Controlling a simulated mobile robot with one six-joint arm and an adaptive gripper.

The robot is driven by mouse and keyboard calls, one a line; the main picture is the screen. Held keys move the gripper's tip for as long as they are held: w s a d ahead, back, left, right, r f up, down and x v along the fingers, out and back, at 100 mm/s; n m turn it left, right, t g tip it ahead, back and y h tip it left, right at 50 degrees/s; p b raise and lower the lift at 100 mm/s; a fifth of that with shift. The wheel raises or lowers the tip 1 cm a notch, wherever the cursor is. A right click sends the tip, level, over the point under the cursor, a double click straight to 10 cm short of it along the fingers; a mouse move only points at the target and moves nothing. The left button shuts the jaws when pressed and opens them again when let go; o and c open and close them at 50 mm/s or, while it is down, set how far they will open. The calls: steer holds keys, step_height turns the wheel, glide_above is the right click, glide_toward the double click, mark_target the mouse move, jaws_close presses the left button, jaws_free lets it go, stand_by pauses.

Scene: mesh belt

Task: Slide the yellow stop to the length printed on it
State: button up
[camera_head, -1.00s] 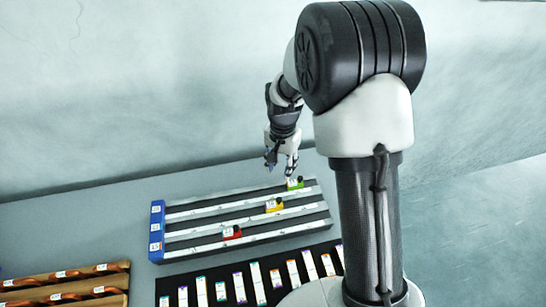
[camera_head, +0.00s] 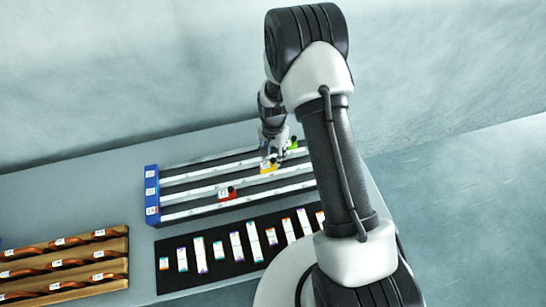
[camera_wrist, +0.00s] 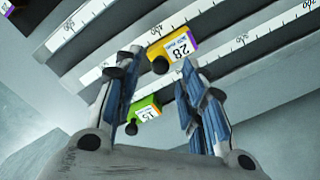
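The yellow stop (camera_head: 266,166) sits on the middle rail of the striped rack (camera_head: 176,217), toward its right part. In the wrist view the yellow stop (camera_wrist: 178,47) has a white label reading 28, with smaller print I cannot read, and a dark round knob. My gripper (camera_head: 272,152) is low over the rack, by the yellow stop. In the wrist view my gripper (camera_wrist: 160,62) is open, its fingers apart with the stop just beyond the tips. I see no contact.
A green stop (camera_head: 293,146) is on the far rail, close to my gripper; a red stop (camera_head: 227,193) is on the near rail. A blue end block (camera_head: 152,193) closes the rack's left end. A black mat (camera_head: 172,283) with labelled strips and a wooden tray (camera_head: 122,243) lie in front.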

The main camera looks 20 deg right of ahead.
steer(key=shift+f, duration=1.05)
steer(key=shift+c, duration=0.6)
jaws_close()
